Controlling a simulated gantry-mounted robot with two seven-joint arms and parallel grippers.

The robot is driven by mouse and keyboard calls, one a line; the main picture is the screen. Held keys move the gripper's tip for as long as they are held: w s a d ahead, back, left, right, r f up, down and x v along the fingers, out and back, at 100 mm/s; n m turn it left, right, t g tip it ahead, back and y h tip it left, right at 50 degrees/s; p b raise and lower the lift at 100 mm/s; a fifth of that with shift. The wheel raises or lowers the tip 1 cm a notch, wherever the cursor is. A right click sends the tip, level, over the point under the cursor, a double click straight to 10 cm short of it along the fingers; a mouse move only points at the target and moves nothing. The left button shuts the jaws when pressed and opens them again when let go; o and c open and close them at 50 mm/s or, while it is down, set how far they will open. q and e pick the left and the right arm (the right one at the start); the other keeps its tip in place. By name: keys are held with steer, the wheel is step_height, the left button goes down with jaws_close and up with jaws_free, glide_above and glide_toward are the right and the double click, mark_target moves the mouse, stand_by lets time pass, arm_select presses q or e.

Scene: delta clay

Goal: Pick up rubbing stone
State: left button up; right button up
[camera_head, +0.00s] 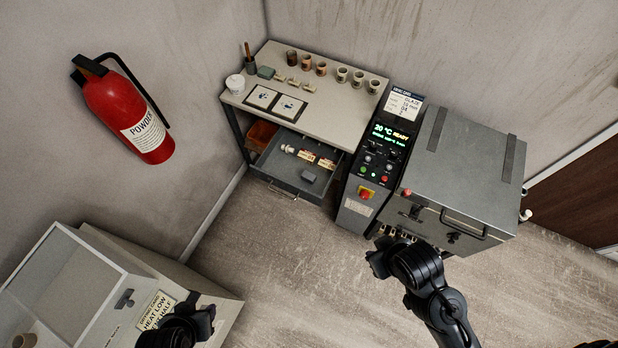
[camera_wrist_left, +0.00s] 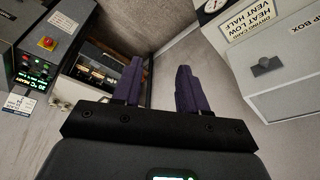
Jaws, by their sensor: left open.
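A small grey block (camera_head: 309,176), possibly the rubbing stone, lies in the open drawer (camera_head: 283,190) under the work table. A green-grey block (camera_head: 266,72) on the table top could also be it; I cannot tell which. My left gripper (camera_head: 207,318) is at the bottom left, in front of the damp box and well apart from the drawer. In the left wrist view, its two dark purple fingers (camera_wrist_left: 160,78) are spread and empty, with the drawer (camera_wrist_left: 105,65) beyond them. My right gripper (camera_head: 378,258) is in front of the kiln; its fingers are too dark to read.
The drawer also holds labelled pieces (camera_head: 315,160). A kiln (camera_head: 460,165) and control panel stand right. The damp box (camera_head: 75,285) is lower left. The middle floor is clear.

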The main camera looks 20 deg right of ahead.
arm_select(q)
steer(key=o, duration=1.1)
steer(key=shift+w+d, duration=0.1)
steer(key=shift+d, duration=0.05)
